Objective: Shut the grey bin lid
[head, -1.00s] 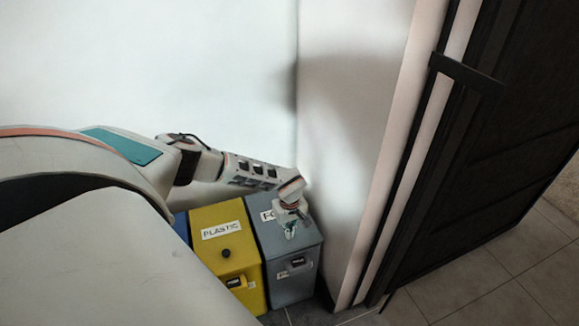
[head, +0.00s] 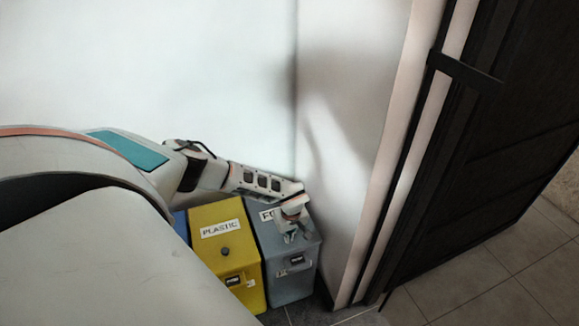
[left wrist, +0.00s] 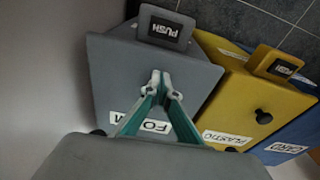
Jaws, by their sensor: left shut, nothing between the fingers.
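The grey bin (head: 290,285) stands in the corner, to the right of the yellow bin. Its grey lid (head: 262,228) lies about level with the yellow one; I cannot tell if a small gap is left. My left gripper (head: 293,239) is over the front part of the lid, pointing down, shut and empty. In the left wrist view the shut fingertips (left wrist: 160,80) are over the middle of the grey lid (left wrist: 112,70), apparently at or touching it. They partly cover its label, and any knob there is hidden. My right gripper is not in view.
The yellow PLASTIC bin (head: 220,222) with a black knob stands directly left, with a blue bin (left wrist: 300,130) beyond it. White walls close in behind and right of the grey bin. A dark door (head: 480,150) stands further right, over tiled floor.

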